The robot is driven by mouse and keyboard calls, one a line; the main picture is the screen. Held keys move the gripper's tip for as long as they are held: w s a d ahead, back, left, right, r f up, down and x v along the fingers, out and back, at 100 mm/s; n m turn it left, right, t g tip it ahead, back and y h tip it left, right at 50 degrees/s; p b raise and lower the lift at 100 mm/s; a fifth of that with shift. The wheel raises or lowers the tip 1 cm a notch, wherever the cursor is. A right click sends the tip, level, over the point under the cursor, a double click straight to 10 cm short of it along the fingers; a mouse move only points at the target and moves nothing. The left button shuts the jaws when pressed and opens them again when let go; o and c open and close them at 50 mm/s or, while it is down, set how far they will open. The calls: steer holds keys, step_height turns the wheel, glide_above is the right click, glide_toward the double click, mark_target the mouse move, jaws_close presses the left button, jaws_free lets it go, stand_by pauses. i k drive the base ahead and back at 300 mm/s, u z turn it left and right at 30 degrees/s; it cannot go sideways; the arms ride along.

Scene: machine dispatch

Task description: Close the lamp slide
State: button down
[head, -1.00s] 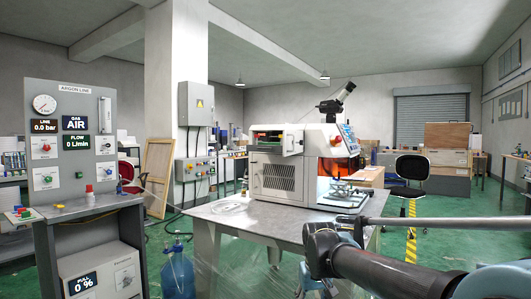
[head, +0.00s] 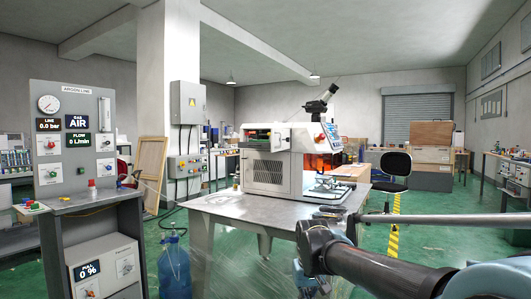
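The white bench machine (head: 270,172) stands on a metal table (head: 225,205) in the middle of the head view. Its upper front has an opening (head: 258,134) with green and red parts inside. A small white box-like piece (head: 281,139) stands out beside this opening; it may be the lamp slide, but it is too small to be sure. My arm reaches in from the lower right and bends down in front of the table. I cannot make out my gripper or its fingers, and nothing is seen touching the machine.
A grey argon console (head: 76,175) stands at the left, with a blue bottle (head: 174,268) on the floor beside it. A chair (head: 395,167) stands behind, to the right.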

mark_target(262, 144)
steer(key=u, duration=0.4)
steer(key=i, duration=0.85)
steer(key=z, duration=0.35)
